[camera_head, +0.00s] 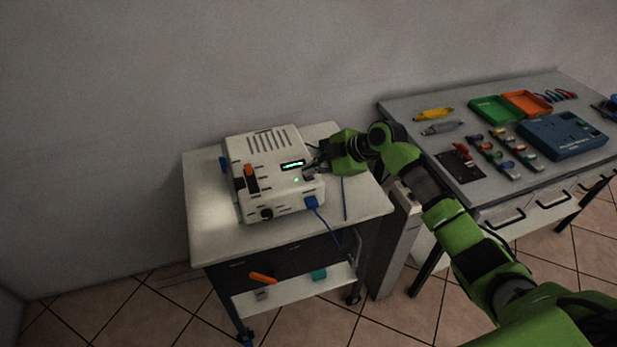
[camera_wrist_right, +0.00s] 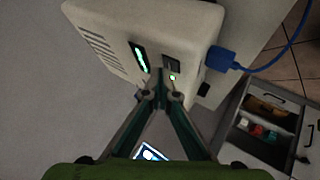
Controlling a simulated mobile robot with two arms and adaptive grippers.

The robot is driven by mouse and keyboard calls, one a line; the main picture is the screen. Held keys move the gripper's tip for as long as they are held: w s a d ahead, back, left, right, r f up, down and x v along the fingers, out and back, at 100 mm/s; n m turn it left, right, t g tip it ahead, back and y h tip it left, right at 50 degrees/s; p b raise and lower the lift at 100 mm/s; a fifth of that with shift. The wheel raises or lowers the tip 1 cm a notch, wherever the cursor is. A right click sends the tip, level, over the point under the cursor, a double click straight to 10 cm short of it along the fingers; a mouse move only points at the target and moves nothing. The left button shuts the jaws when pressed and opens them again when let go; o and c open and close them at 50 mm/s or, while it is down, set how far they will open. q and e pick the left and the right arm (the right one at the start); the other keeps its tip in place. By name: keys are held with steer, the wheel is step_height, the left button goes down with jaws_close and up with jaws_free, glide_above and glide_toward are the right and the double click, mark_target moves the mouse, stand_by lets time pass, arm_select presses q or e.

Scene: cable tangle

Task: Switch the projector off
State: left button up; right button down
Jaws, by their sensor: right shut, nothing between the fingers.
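The white projector (camera_head: 262,190) sits on a small trolley in the head view. Its small display (camera_head: 292,165) glows green, and a green light (camera_head: 296,180) is lit below it. In the right wrist view the projector (camera_wrist_right: 190,25) fills the top, with the lit display (camera_wrist_right: 139,58), a dark switch-like panel (camera_wrist_right: 171,63) and the green light (camera_wrist_right: 172,77). My right gripper (camera_head: 314,164) is at the projector's right side; in the wrist view its fingertips (camera_wrist_right: 161,92) are shut and empty, close below the dark panel. I cannot tell whether they touch it. My left gripper is out of view.
The trolley top (camera_head: 215,235) has free room left and front of the projector. A blue cable (camera_head: 325,222) hangs from a plug at its front. A workbench (camera_head: 400,110) with trays, tools and a blue case (camera_head: 560,135) stands right.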

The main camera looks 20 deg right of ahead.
mark_target(311, 177)
steer(key=shift+f+b, duration=0.35)
steer(key=shift+f, duration=0.1)
stand_by(0.6)
steer(key=shift+r, duration=0.1)
steer(key=shift+r+p, duration=0.55)
steer(key=shift+r, duration=0.15)
steer(key=shift+r, duration=0.1)
step_height(311, 177, up, 5)
steer(key=p, duration=0.3)
steer(key=shift+p, duration=0.35)
stand_by(0.6)
